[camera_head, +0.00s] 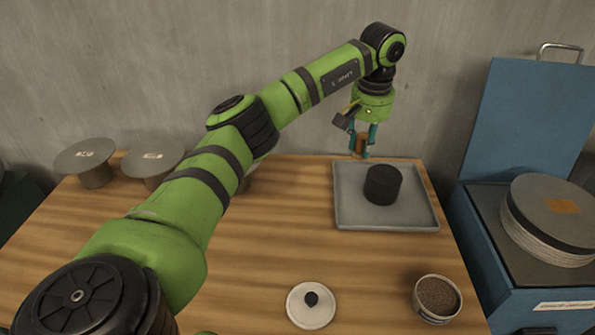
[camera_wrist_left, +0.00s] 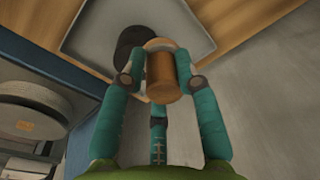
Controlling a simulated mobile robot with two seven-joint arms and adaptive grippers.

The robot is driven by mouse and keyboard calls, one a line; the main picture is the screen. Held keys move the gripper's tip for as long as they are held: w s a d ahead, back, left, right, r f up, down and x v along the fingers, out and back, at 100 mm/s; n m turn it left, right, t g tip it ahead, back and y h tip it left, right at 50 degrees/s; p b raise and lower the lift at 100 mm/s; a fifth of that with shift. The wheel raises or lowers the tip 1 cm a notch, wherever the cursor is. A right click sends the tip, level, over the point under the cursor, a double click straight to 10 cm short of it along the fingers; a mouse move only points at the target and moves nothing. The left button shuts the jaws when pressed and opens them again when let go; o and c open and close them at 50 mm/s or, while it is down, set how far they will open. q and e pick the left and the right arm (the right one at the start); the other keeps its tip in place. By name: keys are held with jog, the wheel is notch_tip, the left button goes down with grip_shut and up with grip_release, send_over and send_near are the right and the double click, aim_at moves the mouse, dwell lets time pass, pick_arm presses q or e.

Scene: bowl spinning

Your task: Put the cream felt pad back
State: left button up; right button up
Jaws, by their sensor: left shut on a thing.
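My left gripper (camera_head: 360,150) is above the back edge of the grey tray (camera_head: 385,222). Its teal fingers are shut on a brown wooden cylinder, which looks like the handle of the cream felt pad. In the left wrist view the gripper (camera_wrist_left: 160,82) closes on this handle from both sides, and a cream edge of the cream felt pad (camera_wrist_left: 157,43) shows just beyond it. Most of the pad is hidden behind the handle. I cannot tell whether the pad touches the tray. A black round block (camera_head: 383,184) stands on the tray, beside the gripper. My right gripper is out of view.
A white disc with a black knob (camera_head: 310,306) and a round tin of brown grains (camera_head: 437,297) stand at the front. Grey-topped pedestals (camera_head: 84,160) stand at the back left. A blue case (camera_head: 528,120) with stacked grey discs (camera_head: 550,215) is at right. The table's middle is clear.

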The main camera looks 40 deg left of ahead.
pick_arm(q)
jog(key=shift+n, duration=0.6)
jog(key=s+a+f+b, duration=0.1)
jog(key=s+a+f, duration=0.1)
jog(key=a+f, duration=0.1)
jog(key=s+a+f+b, duration=0.1)
jog(key=s+a+f, duration=0.2)
jog(key=a+f, duration=0.1)
jog(key=s+a+f+b, duration=0.1)
jog(key=s+a+f, duration=0.1)
jog(key=a+f, duration=0.1)
jog(key=shift+s+a+f, duration=0.15)
jog(key=shift+a, duration=0.3)
jog(key=shift+s+a+f, duration=0.1)
jog(key=shift+a, duration=0.35)
jog(key=shift+s+a+f, duration=0.15)
jog(key=shift+f, duration=0.3)
notch_tip(320, 180, down, 3)
jog(key=shift+r, duration=0.2)
jog(key=shift+f, duration=0.45)
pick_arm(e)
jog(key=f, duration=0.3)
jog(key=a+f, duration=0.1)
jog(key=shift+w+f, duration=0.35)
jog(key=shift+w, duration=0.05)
